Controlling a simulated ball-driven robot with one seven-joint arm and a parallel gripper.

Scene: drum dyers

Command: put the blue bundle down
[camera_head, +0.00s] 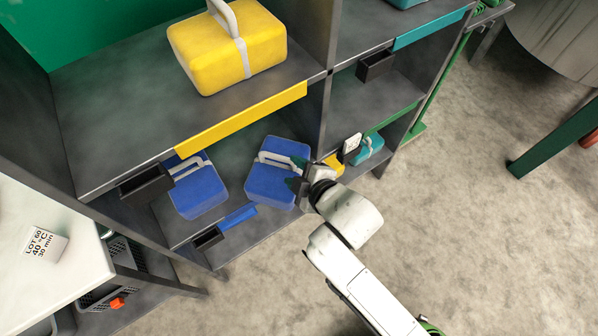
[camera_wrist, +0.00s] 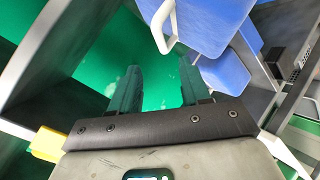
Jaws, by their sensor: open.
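Two blue bundles with pale handles rest on the lower shelf, behind a blue label strip (camera_head: 238,218). The right blue bundle (camera_head: 272,185) is beside my gripper (camera_head: 296,174). The left blue bundle (camera_head: 198,192) stands a little apart from it. My gripper is open, its dark green fingers at the right bundle's right side. In the wrist view my gripper (camera_wrist: 160,90) has only the green back panel showing between its fingers. There a blue bundle (camera_wrist: 212,25) with its handle shows above the fingers, and another blue bundle (camera_wrist: 225,72) lies beyond it.
A yellow bundle (camera_head: 225,55) sits on the upper shelf (camera_head: 105,110). A shelf upright (camera_head: 322,95) is close to my gripper. Right of it are a small yellow item (camera_head: 334,164) and a teal bundle (camera_head: 368,150). A white table (camera_head: 45,270) is at left.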

